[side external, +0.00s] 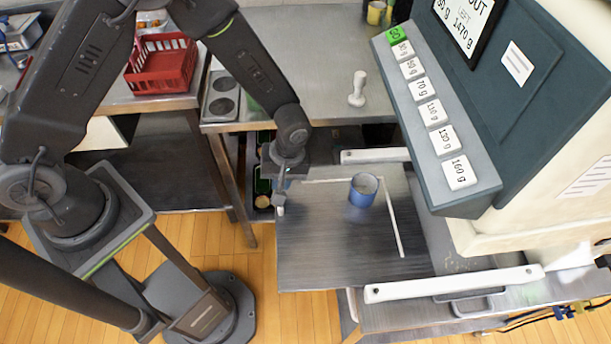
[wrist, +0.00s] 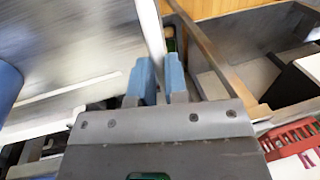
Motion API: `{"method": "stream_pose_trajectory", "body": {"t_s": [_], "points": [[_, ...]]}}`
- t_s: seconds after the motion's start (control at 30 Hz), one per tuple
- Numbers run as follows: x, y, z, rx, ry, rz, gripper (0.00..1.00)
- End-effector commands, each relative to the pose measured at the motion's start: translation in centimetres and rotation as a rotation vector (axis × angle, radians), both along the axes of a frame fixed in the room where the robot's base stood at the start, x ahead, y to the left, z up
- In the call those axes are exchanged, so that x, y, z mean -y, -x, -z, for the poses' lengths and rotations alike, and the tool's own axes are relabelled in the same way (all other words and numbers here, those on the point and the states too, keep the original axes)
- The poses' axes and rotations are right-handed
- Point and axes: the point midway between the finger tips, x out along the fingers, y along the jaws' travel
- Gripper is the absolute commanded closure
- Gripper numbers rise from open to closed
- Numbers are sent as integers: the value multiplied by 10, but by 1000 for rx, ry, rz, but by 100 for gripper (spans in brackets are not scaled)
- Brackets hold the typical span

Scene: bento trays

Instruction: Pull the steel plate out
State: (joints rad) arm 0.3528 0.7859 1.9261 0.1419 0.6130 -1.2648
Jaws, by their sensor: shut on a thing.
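The flat grey steel plate (side external: 325,245) juts out from under the machine (side external: 480,180), above the wooden floor. A blue cup (side external: 363,191) stands upright on it; part of a blue thing, likely this cup, shows at the left edge of the wrist view (wrist: 7,88). My gripper (side external: 279,190) is at the plate's far left corner. In the wrist view my gripper's blue fingers (wrist: 161,78) are shut on the pale edge of the plate (wrist: 85,45). The exact contact is partly hidden between the fingers.
White rails (side external: 450,284) flank the plate beside the machine. A row of weight buttons (side external: 427,113) slopes above it. A steel table (side external: 300,60) with a white tamper-like object (side external: 358,90) stands behind. A red basket (side external: 162,65) sits at the back left.

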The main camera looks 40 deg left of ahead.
Motion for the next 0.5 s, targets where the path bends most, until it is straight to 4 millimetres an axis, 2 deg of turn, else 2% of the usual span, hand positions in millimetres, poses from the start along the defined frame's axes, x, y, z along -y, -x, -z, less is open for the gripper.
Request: {"method": "stream_pose_trajectory", "body": {"t_s": [0.2, 0.5], "points": [[-32, 32, 0, -3, -1, -1, 100], [-55, 55, 0, -2, -1, 0, 100]]}}
